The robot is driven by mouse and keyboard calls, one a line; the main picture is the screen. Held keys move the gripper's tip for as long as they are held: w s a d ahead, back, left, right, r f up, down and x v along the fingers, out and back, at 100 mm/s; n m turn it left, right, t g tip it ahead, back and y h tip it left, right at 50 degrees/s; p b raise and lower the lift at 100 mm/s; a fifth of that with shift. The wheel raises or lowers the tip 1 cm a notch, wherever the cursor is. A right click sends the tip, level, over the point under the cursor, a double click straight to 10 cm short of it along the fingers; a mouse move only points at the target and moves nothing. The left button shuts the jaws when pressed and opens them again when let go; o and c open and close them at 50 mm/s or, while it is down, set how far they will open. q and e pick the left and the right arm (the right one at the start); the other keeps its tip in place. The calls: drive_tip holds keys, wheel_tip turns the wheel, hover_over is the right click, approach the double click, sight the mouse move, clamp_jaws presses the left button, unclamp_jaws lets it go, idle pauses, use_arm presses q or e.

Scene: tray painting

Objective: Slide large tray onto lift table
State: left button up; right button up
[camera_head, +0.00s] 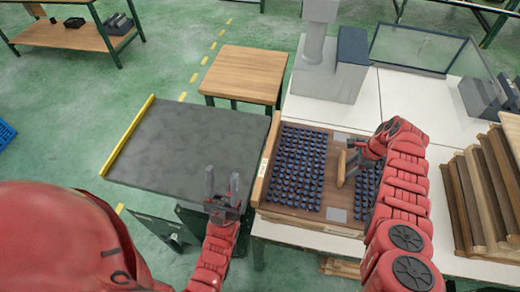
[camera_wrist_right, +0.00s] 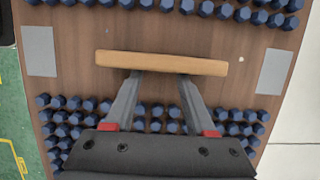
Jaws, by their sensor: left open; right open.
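The large tray (camera_head: 261,180) is wooden and full of small dark blue pieces. It lies on the white table, its left side next to the lift table (camera_head: 190,150), which has a dark grey top and a yellow strip on its far left edge. A wooden handle (camera_wrist_right: 162,63) stands in the tray's middle strip. My right gripper (camera_head: 350,160) is at this handle; in the right wrist view its open fingers (camera_wrist_right: 160,75) reach the handle's near edge. Contact is unclear. My left gripper (camera_head: 222,188) is open and empty, fingers up, over the lift table's near right edge.
A grey machine (camera_head: 330,70) stands behind the tray on the white table (camera_head: 405,100). Stacked wooden trays (camera_head: 480,195) are at the right. A small wooden table (camera_head: 245,75) is behind the lift table. The lift table's top is clear.

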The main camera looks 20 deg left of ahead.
sight(270, 151)
drive_tip(key=a+p, duration=0.1)
drive_tip(key=a, duration=0.2)
drive_tip(key=shift+a+r, duration=0.15)
drive_tip(key=shift+r, duration=0.05)
drive_tip(key=shift+a+p, duration=0.3)
drive_tip(key=shift+a, duration=0.4)
drive_tip(key=shift+s+a, duration=0.1)
drive_tip(key=shift+a, duration=0.55)
drive_tip(key=shift+s+a+f, duration=0.1)
drive_tip(key=shift+a, duration=1.9)
drive_tip(key=shift+s+a+f, duration=0.1)
drive_tip(key=shift+a, duration=0.9)
drive_tip(key=shift+a+b, duration=1.65)
drive_tip(key=shift+a, duration=1.05)
drive_tip(key=shift+s+a+b, duration=0.1)
drive_tip(key=shift+a+b, duration=0.8)
drive_tip(key=shift+a, duration=0.35)
drive_tip(key=shift+a+b, duration=0.95)
drive_tip(key=shift+a, duration=0.5)
drive_tip(key=a+b, duration=0.4)
drive_tip(key=a, duration=0.2)
drive_tip(key=shift+f+b, duration=0.1)
drive_tip(key=shift+b, duration=0.3)
drive_tip(key=shift+s+a+b, duration=0.1)
drive_tip(key=shift+a+b, duration=0.8)
drive_tip(key=shift+b, duration=0.1)
drive_tip(key=shift+r, duration=0.2)
drive_tip(key=shift+d+r+p, duration=0.1)
drive_tip(key=shift+d+p, duration=0.35)
drive_tip(key=shift+d, duration=0.3)
